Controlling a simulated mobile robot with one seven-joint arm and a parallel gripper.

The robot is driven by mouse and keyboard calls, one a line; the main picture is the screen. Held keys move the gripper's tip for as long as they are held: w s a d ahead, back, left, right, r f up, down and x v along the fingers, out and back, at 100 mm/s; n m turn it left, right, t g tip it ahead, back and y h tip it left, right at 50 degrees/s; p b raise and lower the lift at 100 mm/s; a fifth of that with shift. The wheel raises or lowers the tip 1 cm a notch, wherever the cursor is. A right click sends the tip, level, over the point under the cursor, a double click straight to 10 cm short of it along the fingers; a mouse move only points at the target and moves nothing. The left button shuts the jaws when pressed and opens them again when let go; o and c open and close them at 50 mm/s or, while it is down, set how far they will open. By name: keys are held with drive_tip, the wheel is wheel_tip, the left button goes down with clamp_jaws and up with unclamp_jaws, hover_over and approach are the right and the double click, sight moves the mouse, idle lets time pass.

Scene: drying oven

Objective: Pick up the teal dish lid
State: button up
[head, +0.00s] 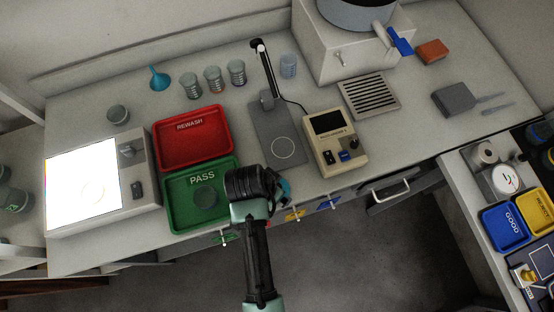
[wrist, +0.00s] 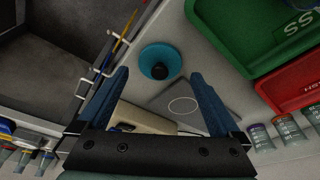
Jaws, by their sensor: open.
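The teal dish lid (wrist: 148,56), round with a black knob, lies on the pale bench top near its front edge in the wrist view. It sits beside the grey plate with a white circle (wrist: 185,104). My gripper (wrist: 158,74) is open, its two blue fingers apart with nothing between them. The lid appears just beyond the fingertips, roughly centred between them. In the head view my gripper (head: 281,187) is over the bench's front edge, right of the green tray. There the lid is largely hidden behind my wrist, and I cannot separate it from the fingers.
The green PASS tray (head: 176,215) holds a dark round dish, and the red REWASH tray (head: 173,159) stands behind it. A beige meter (head: 321,165) is to the right. A post (head: 263,68) rises from the grey plate. Drawer handles (head: 390,192) stick out along the front.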

sight(283, 184)
drive_tip(key=shift+x, duration=1.9)
